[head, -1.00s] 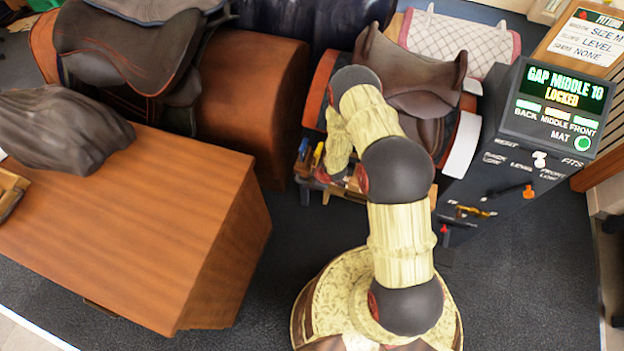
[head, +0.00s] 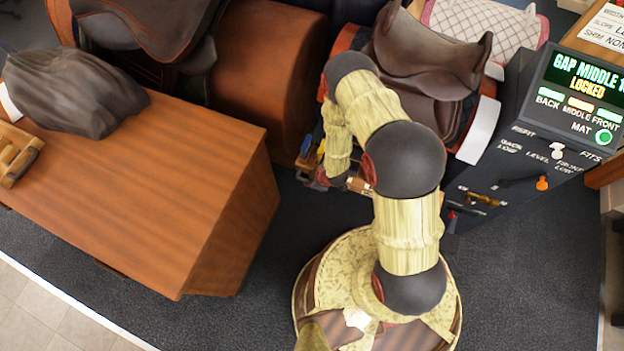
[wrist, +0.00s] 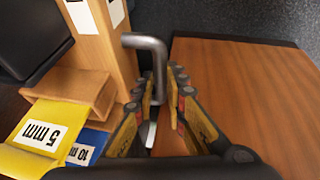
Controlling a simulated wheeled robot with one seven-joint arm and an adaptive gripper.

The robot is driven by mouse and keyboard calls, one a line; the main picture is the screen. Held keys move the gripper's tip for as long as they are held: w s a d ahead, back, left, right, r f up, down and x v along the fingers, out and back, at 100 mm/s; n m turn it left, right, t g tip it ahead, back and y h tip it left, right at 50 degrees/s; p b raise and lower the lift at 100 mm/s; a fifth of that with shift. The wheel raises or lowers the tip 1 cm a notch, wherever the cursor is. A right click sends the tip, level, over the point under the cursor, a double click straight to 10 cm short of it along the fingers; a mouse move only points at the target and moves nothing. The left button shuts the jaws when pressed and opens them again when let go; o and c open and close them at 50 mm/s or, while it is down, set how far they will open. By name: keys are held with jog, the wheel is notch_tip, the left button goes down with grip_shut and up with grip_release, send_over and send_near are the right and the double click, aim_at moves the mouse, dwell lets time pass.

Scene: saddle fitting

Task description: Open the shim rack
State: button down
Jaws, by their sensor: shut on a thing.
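The shim rack is a pale wooden frame (wrist: 105,45) at the left of the wrist view. A yellow shim marked 5 mm (wrist: 45,132) and a blue shim marked 10 mm (wrist: 85,150) sit in it. A bent grey metal handle (wrist: 148,42) stands beside the wooden post. My gripper (wrist: 168,85) is shut on the handle, whose lower part runs down between the fingers. In the head view my arm hides most of the rack, and only small wooden and coloured parts show beside the gripper (head: 322,178).
A large wooden bench (head: 130,200) stands at left with a dark covered shape (head: 70,90). A saddle on a stand (head: 425,60) is behind my arm. The grey console (head: 545,150) at right reads "GAP MIDDLE" and "LOCKED". Dark floor (head: 530,270) is free at lower right.

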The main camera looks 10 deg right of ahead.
jog(key=c, duration=1.8)
grip_release()
jog(key=v, duration=1.2)
